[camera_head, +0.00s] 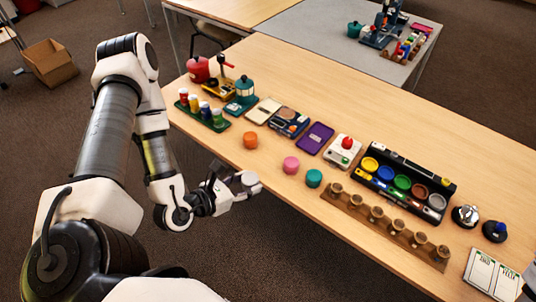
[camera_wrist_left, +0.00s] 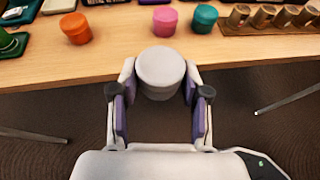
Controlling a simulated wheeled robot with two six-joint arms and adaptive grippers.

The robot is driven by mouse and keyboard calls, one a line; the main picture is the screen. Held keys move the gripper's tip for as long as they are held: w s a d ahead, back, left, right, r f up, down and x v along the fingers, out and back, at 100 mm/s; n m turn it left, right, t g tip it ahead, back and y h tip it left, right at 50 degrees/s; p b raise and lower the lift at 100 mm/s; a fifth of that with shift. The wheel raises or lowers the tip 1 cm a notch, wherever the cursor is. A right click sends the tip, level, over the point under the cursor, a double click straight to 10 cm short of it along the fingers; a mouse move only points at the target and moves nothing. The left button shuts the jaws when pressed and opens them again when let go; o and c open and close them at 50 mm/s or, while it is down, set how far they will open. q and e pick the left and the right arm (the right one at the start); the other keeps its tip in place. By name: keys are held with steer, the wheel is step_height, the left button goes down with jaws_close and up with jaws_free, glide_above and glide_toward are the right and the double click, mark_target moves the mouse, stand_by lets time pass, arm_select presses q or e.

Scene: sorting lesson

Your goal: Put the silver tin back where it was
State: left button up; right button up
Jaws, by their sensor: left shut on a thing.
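The silver tin (camera_head: 249,180) is a small pale grey cylinder in my left gripper (camera_head: 236,187), by the table's front edge. In the left wrist view the tin (camera_wrist_left: 160,68) stands upright between the two fingers of the left gripper (camera_wrist_left: 160,92), which is shut on it. The tin overlaps the table edge in both views; its height over the edge is hard to tell. An orange tin (camera_head: 250,140), a pink tin (camera_head: 291,165) and a teal tin (camera_head: 314,178) stand apart in a row on the table. My right gripper is out of view.
A wooden rack (camera_head: 365,217) with several brown-topped cups lies right of the teal tin. Behind are a black tray (camera_head: 448,186) with coloured round wells, a white box with a red button (camera_head: 342,151) and a green rack of jars (camera_head: 222,127). Bare wood surrounds the tins.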

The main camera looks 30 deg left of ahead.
arm_select(q)
steer(key=w+a+f+b, duration=0.1)
steer(key=w+b, duration=0.4)
steer(key=w, duration=0.1)
glide_above(267, 158)
steer(key=shift+s+d+f, duration=0.15)
steer(key=shift+s+f, duration=0.05)
steer(key=shift+s, duration=0.05)
steer(key=shift+w+f, duration=0.2)
steer(key=shift+f, duration=0.05)
step_height(267, 158, down, 3)
steer(key=shift+r+b, duration=0.1)
steer(key=shift+b, duration=0.3)
steer(key=shift+f, duration=0.25)
steer(key=o, duration=1.3)
steer(key=shift+c, duration=0.2)
